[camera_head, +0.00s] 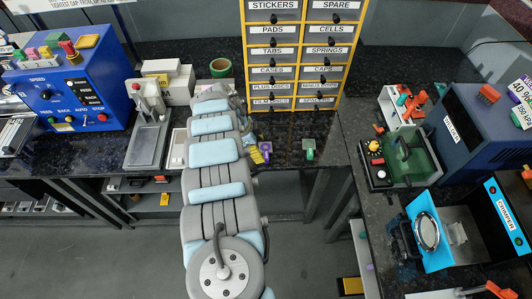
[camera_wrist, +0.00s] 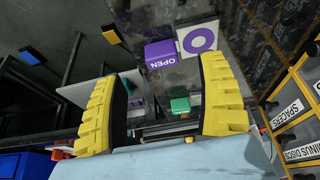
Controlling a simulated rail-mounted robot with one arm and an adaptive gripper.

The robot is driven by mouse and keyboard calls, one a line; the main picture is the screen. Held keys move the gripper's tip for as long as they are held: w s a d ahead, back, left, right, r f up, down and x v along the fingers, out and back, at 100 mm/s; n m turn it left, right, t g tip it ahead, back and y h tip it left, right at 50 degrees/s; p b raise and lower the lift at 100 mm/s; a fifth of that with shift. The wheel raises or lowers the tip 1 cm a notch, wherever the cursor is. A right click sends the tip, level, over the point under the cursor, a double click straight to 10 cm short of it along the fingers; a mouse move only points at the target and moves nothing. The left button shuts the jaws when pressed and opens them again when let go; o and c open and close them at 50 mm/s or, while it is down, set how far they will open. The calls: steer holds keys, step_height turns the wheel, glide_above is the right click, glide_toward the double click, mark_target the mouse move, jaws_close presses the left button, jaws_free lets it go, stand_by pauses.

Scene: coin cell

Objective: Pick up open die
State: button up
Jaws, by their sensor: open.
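The open die is a purple block (camera_wrist: 161,56) with "OPEN" in white letters on its side. In the wrist view it stands just beyond the gap between the fingertips, beside a white tile with a purple ring (camera_wrist: 199,39). In the head view a small purple patch (camera_head: 267,149) shows on the dark counter edge, next to my fingers. My gripper (camera_wrist: 170,70) has two yellow ribbed fingers. They are spread apart with nothing held between them. In the head view my gripper (camera_head: 257,155) is mostly hidden behind my arm.
A green piece (camera_wrist: 180,105) shows between the fingers; a green item (camera_head: 309,148) sits right of the die in the head view. A yellow drawer cabinet (camera_head: 293,72) stands behind. The dark counter (camera_head: 335,150) is bare right of the green item.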

mark_target(266, 155)
steer(key=shift+w+d+f, duration=0.15)
steer(key=shift+d+f, duration=0.2)
steer(key=shift+f, duration=0.15)
steer(key=shift+b+x, duration=1.05)
steer(key=shift+x, duration=1.05)
steer(key=shift+d+r, duration=0.1)
steer(key=shift+d, duration=0.05)
steer(key=c, duration=1)
